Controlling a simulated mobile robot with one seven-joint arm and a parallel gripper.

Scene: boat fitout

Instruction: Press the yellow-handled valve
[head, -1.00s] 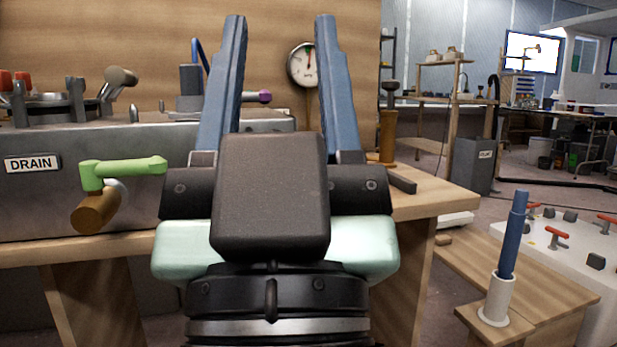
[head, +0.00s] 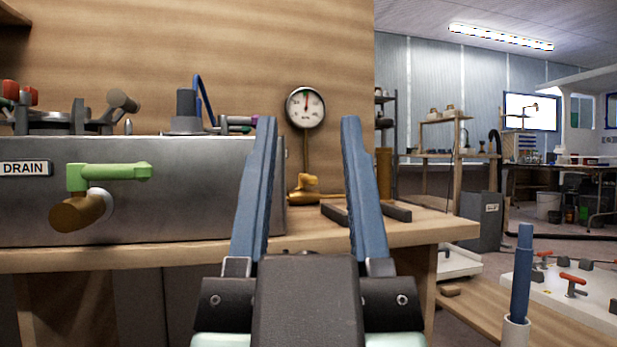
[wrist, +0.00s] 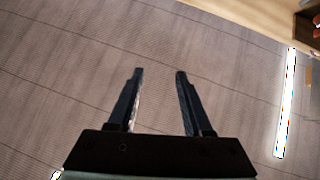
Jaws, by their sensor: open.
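No clearly yellow handle shows in either view. A brass-coloured fitting (head: 303,190) stands on the bench below a round white gauge (head: 305,107). A lever valve with a light green handle (head: 112,172) and a brown-gold body sits on the grey panel's front, by the DRAIN label. My gripper (head: 308,122) points up with its two blue fingers apart and nothing between them. In the head view the brass fitting shows between the fingers; I cannot tell the depth gap. The wrist view shows my gripper (wrist: 160,72) open before a panelled surface, with no valve there.
The grey metal panel box (head: 180,205) fills the left of the bench (head: 130,258), with more fittings on top. Dark bars lie at the bench's right. A blue rod (head: 522,275) stands in a white holder at lower right, near red-handled fittings (head: 573,279).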

